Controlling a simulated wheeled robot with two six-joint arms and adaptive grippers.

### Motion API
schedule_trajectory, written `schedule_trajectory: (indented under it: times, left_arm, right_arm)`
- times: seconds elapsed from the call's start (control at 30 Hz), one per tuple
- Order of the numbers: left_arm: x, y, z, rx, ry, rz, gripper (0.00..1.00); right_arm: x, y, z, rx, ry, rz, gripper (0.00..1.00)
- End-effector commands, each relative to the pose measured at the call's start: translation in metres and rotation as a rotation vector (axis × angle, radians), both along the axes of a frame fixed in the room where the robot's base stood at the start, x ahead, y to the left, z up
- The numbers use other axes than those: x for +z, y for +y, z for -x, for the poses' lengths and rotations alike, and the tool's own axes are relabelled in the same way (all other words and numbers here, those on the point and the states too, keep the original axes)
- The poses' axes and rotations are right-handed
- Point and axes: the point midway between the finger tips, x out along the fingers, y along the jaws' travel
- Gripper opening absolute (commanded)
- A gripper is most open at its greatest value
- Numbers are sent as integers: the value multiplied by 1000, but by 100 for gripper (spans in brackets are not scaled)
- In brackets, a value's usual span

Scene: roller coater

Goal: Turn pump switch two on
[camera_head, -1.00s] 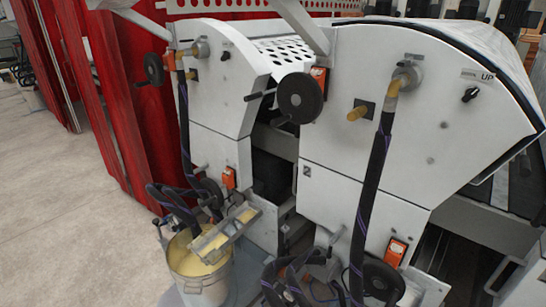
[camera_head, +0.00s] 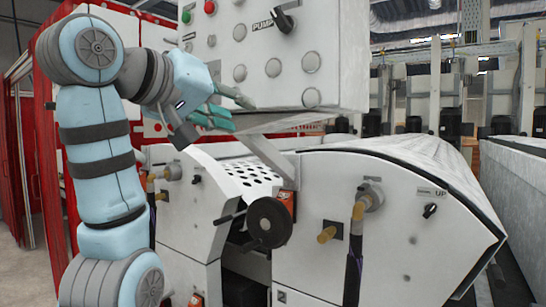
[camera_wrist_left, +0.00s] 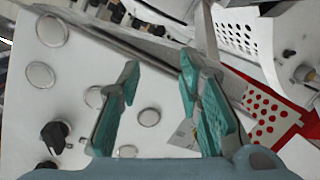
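A grey control panel (camera_head: 340,60) hangs at the top middle of the head view. A black rotary switch (camera_head: 284,20) labelled PUMP is near its top edge; its number is not readable. In the left wrist view a black knob (camera_wrist_left: 54,137) shows at lower left, with part of another dark knob (camera_wrist_left: 46,164) below it. I cannot tell which is pump switch two. My left gripper (camera_head: 238,110) has teal fingers, below and left of the PUMP switch, near the panel's lower left. In the left wrist view its fingers (camera_wrist_left: 159,72) are apart with nothing held. My right gripper is not in view.
Several round grey caps (camera_head: 273,67) dot the panel, with a green button (camera_head: 186,16) and a red button (camera_head: 209,6) at its upper left. Below stands the white coater (camera_head: 390,240) with a black handwheel (camera_head: 269,222). Red partitions (camera_head: 40,150) are at left.

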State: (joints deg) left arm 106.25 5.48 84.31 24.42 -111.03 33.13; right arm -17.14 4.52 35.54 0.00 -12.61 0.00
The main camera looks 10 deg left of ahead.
Motion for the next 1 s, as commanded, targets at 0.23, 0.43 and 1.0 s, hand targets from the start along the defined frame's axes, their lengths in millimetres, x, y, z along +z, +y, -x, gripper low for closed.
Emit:
schedule_trajectory:
  times: [0.23, 0.43, 1.0]
  left_arm:
    - [131, -14, 131, -67, -164, 60, 32]
    - [140, -25, 121, -75, -172, 65, 32]
    - [139, -69, 9, -71, -177, 63, 32]
  right_arm:
    - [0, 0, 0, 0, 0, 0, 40]
    - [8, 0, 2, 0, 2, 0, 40]
    - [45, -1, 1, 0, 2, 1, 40]
